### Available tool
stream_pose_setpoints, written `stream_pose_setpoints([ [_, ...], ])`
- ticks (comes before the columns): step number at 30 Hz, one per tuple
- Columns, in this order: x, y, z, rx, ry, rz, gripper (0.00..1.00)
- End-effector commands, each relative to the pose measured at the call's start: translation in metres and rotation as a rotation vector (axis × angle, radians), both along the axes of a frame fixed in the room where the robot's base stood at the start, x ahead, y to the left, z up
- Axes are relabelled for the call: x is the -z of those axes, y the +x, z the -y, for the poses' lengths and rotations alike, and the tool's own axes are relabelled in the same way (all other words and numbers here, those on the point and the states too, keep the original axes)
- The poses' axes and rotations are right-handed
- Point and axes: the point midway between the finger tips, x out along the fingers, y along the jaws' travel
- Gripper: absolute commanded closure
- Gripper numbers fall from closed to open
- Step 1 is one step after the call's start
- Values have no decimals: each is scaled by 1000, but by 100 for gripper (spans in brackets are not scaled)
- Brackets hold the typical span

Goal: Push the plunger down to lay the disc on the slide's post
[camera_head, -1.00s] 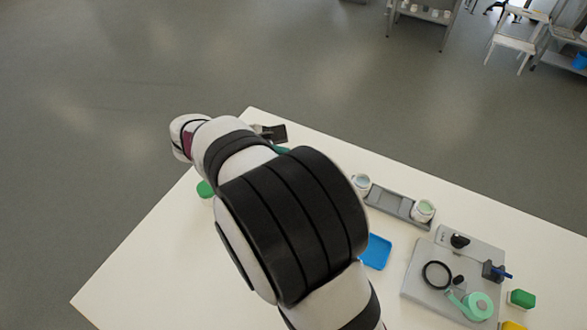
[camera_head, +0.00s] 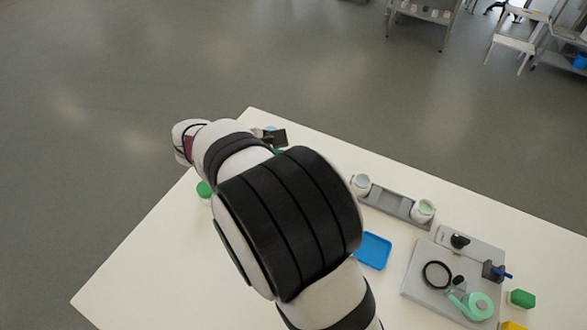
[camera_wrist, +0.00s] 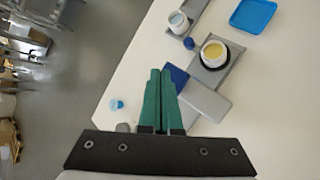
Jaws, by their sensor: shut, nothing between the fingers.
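My gripper (camera_wrist: 160,73) has two green fingers, which are together with nothing between them. In the wrist view they are beside a grey block (camera_wrist: 206,101) with a blue end (camera_wrist: 177,76). I cannot tell whether they touch it. A round cup with a yellow top and a dark ring (camera_wrist: 214,54) sits on a grey slide-like base (camera_wrist: 208,76) just beyond. I cannot make out the plunger, the disc or the post for certain. In the head view my arm hides most of this area; only the dark gripper body (camera_head: 274,137) shows.
A white jar (camera_wrist: 178,23) and a blue tray (camera_wrist: 253,14) are farther off in the wrist view. A small blue-and-white item (camera_wrist: 116,105) lies left of the fingers. In the head view a grey board (camera_head: 425,285) with fittings and a green tape roll (camera_head: 478,305) stands at right.

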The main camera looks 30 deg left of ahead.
Motion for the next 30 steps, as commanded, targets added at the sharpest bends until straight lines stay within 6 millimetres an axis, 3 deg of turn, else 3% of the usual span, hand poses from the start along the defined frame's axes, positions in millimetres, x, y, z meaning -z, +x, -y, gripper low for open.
stream_pose_setpoints([
  [30,9,0,0,1,-1,0,100],
])
